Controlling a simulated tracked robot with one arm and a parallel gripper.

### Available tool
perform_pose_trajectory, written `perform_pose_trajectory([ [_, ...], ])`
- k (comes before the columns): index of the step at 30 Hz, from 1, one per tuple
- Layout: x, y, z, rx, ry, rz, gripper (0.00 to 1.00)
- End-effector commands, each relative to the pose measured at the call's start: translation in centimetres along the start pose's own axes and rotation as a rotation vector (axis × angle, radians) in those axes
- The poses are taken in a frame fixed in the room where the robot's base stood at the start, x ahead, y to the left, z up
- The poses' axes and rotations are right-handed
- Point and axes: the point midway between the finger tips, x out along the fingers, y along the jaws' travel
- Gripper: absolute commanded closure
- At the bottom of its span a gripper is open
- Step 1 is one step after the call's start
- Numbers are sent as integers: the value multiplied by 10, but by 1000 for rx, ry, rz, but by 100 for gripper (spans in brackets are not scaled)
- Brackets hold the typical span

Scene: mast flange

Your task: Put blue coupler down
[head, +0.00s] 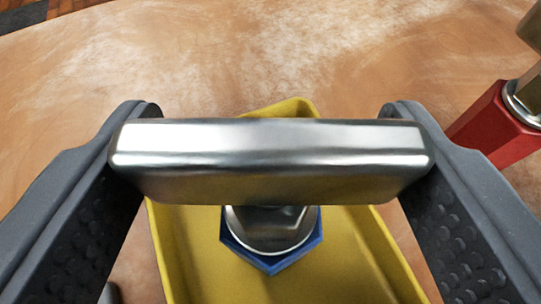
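The blue coupler (272,262) shows a blue hexagonal body, a metal collar and a wide silver bar across its top. My gripper (270,150) has one dark grey finger at each end of the silver bar, and it looks shut on it. The coupler is over the yellow tray (345,265). The bar hides part of the tray and the upper part of the coupler's stem. I cannot tell whether the coupler's underside touches the tray floor.
A red coupler (492,125) with a metal collar and a brass-coloured top stands at the right, beyond my right finger. The tan, worn tabletop (220,60) is clear behind the tray. A darker floor shows past its edge at top left.

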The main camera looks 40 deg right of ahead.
Motion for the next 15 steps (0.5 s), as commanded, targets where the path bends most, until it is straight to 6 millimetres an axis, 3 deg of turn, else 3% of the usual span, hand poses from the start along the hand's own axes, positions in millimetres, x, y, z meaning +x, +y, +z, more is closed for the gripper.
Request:
perform_pose_trajectory([
  [1, 0, 0, 0, 0, 1, 0, 21],
  [2, 0, 0, 0, 0, 1, -1, 13],
  [15, -7, 0, -3, 0, 0, 0, 13],
])
